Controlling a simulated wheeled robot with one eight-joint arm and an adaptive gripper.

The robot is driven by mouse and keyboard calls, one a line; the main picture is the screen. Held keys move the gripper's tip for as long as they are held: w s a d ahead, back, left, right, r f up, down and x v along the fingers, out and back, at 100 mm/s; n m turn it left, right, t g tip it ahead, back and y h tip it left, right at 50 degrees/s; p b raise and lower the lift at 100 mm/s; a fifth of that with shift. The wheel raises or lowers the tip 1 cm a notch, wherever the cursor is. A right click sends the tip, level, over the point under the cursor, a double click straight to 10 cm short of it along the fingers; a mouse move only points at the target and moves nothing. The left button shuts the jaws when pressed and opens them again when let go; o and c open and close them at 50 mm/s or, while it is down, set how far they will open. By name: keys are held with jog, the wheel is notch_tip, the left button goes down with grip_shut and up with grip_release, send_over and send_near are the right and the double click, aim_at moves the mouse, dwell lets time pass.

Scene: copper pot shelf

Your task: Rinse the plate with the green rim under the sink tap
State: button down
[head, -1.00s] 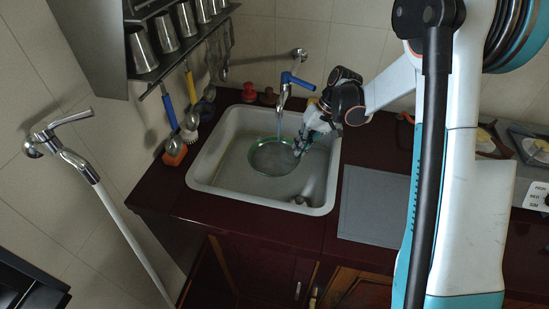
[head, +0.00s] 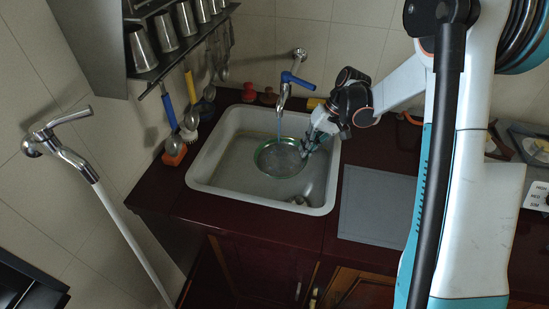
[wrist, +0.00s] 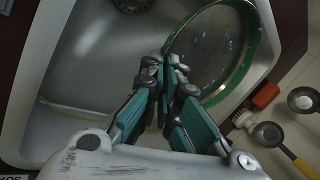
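The plate with the green rim (head: 279,160) is in the air inside the white sink (head: 318,205), below the tap (head: 287,88). A thin bluish stream runs from the spout down to the plate. In the wrist view the plate (wrist: 215,45) shows its green rim and blue specks on its face. My gripper (head: 306,146) is at the plate's right edge. In the wrist view my gripper (wrist: 175,65) has its fingertips closed together on the near rim. The exact contact is partly hidden by the fingers.
A grey board (head: 375,205) lies on the dark red counter right of the sink. Utensils hang on the left wall, with an orange-based brush (head: 175,150) beside the sink. A drain (wrist: 132,3) shows in the wrist view. The front of the basin is free.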

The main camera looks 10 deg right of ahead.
jog(key=s+d, duration=0.3)
jog(key=s, duration=0.2)
jog(key=shift+s+b, duration=0.3)
jog(key=shift+a, duration=0.1)
dwell(0.8)
jog(key=shift+r, duration=0.1)
dwell(0.4)
jog(key=s+d+r+p, duration=0.2)
jog(key=s+r, duration=0.2)
jog(key=shift+s+d, duration=0.2)
dwell(0.4)
jog(key=shift+f, duration=0.1)
